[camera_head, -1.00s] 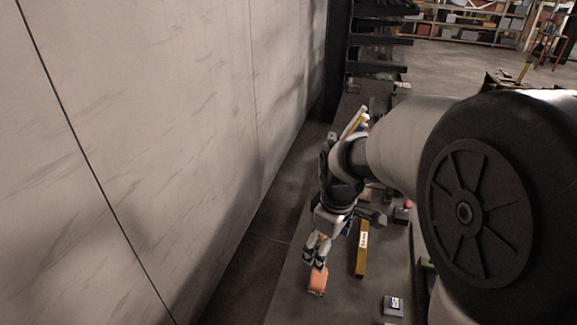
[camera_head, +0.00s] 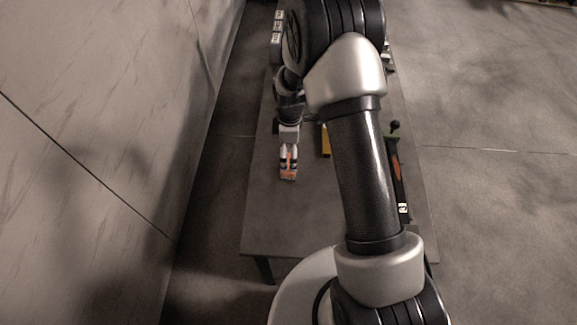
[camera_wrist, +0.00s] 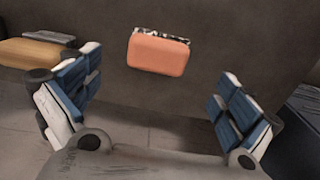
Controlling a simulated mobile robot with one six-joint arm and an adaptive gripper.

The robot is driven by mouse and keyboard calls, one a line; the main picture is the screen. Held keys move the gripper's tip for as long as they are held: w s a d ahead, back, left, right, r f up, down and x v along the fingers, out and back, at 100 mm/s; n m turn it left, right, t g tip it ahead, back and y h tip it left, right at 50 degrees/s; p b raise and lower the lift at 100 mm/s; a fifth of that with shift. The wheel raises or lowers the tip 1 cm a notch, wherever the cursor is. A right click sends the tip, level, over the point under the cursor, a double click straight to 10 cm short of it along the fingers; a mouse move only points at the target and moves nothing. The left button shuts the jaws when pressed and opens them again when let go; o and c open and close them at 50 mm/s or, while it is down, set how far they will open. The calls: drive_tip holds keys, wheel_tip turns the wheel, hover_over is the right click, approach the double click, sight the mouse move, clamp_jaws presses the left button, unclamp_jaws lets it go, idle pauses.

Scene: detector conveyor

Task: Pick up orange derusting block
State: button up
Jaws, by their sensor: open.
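The orange derusting block (camera_wrist: 158,54) lies on the dark table in the wrist view, with a dark and white speckled strip along its far edge. My gripper (camera_wrist: 158,105) is open, with one blue-padded finger on each side of the picture. The block lies beyond the fingertips, roughly midway between them, and nothing is held. In the head view my gripper (camera_head: 288,163) points down the table, and the orange block (camera_head: 288,176) shows at its fingertips. Whether the fingers touch the block cannot be told there.
The table (camera_head: 290,220) is bare in front of the block. A yellow item (camera_head: 326,141) lies to the right, partly behind my arm. A black tool with an orange part (camera_head: 397,170) lies near the right edge. A wall (camera_head: 120,120) stands at the left.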

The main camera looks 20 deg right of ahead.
sight(289, 162)
drive_tip(key=f, duration=0.4)
drive_tip(key=f+b, duration=0.1)
drive_tip(key=f, duration=0.2)
drive_tip(key=shift+w+a+f, duration=0.15)
drive_tip(key=shift+a+f, duration=0.05)
drive_tip(key=shift+f, duration=0.2)
drive_tip(key=shift+r, duration=0.1)
drive_tip(key=c, duration=1.3)
drive_tip(key=shift+o, duration=0.2)
drive_tip(key=shift+r, duration=0.1)
wheel_tip(289, 162, up, 20)
drive_tip(key=p, duration=0.3)
